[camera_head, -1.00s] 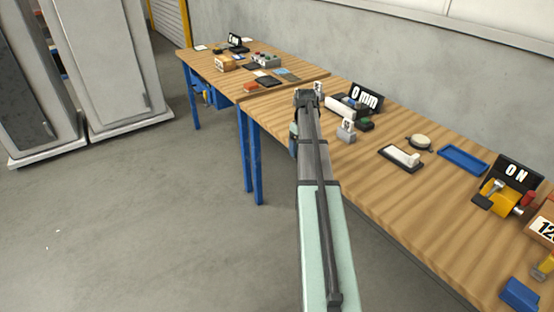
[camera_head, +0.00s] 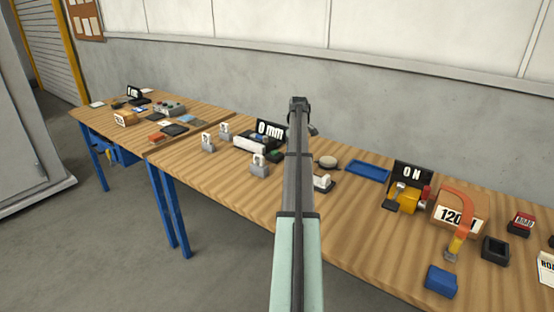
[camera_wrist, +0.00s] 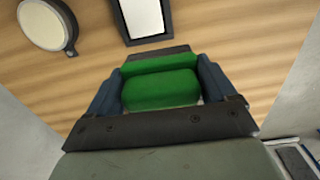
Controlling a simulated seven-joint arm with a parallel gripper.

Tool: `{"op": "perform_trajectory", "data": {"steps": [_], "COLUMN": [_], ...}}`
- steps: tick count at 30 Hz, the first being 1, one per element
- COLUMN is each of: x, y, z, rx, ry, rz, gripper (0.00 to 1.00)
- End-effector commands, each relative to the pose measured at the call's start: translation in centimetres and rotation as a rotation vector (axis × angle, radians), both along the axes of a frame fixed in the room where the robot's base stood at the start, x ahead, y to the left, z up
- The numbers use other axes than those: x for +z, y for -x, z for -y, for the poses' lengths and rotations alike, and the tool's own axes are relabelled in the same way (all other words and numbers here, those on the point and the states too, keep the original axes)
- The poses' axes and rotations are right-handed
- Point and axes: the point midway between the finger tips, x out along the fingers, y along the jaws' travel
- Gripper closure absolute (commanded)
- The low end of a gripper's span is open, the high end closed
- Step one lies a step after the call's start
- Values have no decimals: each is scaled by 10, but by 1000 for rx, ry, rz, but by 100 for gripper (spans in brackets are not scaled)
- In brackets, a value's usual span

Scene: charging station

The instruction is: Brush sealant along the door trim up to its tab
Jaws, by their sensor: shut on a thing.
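In the wrist view, my gripper (camera_wrist: 160,72) has its dark blue fingers closed on a green block-like thing (camera_wrist: 160,90), held above the wooden bench. Whether it is part of a brush I cannot tell; no bristles show. In the head view my arm reaches over the bench, and my gripper's fingers and the held thing are not clearly visible at its far end. I cannot pick out the door trim or its tab for certain. A curved orange strip (camera_head: 466,210) with a yellow lower part (camera_head: 455,245) stands by a box marked 120 (camera_head: 445,215).
A round pale tin (camera_head: 326,161) and a dark tray with a white piece (camera_head: 323,183) lie near my arm; the wrist view shows the tin (camera_wrist: 45,24). A blue tray (camera_head: 367,173), an ON sign (camera_head: 411,174) and a blue block (camera_head: 441,281) lie rightward. The front middle is clear.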

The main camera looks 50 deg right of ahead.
Motion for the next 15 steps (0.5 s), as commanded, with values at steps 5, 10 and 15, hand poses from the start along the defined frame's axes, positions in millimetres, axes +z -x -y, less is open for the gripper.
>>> {"op": "perform_trajectory", "data": {"steps": [5, 10, 15], "x": [4, 0, -13], "y": [13, 16, 16], "z": [17, 20, 19], "rx": [0, 1, 0], "ry": [0, 0, -1], "rz": [0, 0, 0], "gripper": [40, 40, 40]}}
